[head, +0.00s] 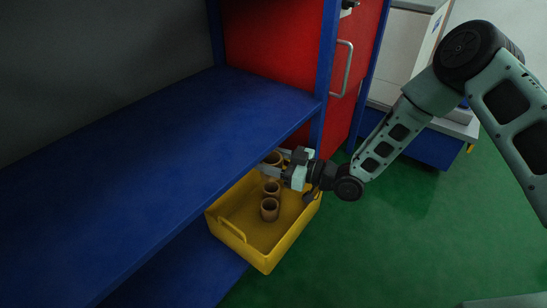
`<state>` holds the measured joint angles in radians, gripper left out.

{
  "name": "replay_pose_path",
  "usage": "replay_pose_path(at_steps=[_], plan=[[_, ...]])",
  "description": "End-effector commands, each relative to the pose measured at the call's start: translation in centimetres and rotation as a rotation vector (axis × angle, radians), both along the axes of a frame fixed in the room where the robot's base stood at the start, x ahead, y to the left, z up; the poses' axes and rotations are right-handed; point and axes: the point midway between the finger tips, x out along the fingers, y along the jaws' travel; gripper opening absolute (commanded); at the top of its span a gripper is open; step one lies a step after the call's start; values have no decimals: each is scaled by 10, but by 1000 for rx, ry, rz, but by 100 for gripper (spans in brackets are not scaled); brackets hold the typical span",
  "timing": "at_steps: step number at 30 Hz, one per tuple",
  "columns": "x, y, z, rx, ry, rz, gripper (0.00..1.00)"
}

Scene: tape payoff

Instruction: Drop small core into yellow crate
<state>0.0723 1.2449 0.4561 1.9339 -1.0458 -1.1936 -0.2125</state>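The yellow crate (238,246) sits at the shelf's open side, below the upper blue board, with its far part partly covered by my arm and the board. Two small brown cores stand upright in it, a nearer core (270,210) and a core behind it (271,188). Another brown small core (273,159) shows between the fingers of my gripper (270,161), over the far end of the crate. The fingers point left and appear closed on this core. The board's edge lies close to the fingertips.
The blue shelf board (160,150) fills the left, with a blue post (326,75) near my gripper. Green floor (400,240) is open to the right. A pale cabinet (402,45) stands at the back right.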

Motion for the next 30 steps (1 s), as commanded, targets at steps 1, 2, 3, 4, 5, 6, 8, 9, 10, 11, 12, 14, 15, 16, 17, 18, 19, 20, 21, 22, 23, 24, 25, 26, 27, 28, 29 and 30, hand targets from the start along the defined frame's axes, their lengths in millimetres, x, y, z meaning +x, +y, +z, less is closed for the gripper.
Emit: replay_pose_path(at_steps=[1,2,3,4,5,6,8,9,10,11,12,14,15,16,17,18,19,20,21,22,23,24,25,26,27,28,29,30], plan=[[0,0,-12,0,0,0,30],[0,0,-16,0,1,-1,30],[0,0,-21,0,0,-1,30],[0,0,-24,0,0,-1,30],[0,0,-27,0,0,-1,30],[0,0,-31,1,0,-1,30],[0,0,-34,1,-1,-1,30],[0,0,-36,1,-1,-1,30],[0,0,-37,1,-1,-1,30],[0,0,-37,1,-1,-1,30],[0,0,-37,1,-1,-1,30],[0,0,-37,1,-1,-1,30],[0,0,-36,1,-1,-1,30],[0,0,-36,1,-1,-1,30],[0,0,-36,1,-1,-1,30],[0,0,-36,1,-1,-1,30],[0,0,-36,1,-1,-1,58],[0,0,-36,1,-1,-1,66],[0,0,-36,1,-1,-1,77],[0,0,-36,1,-1,-1,78],[0,0,-36,1,-1,-1,78],[0,0,-36,1,-1,-1,78],[0,0,-36,1,-1,-1,78],[0,0,-36,1,-1,-1,78],[0,0,-36,1,-1,-1,78],[0,0,-37,0,-1,-1,78],[0,0,-36,0,0,-1,78],[0,-1,-36,0,0,-1,78]])
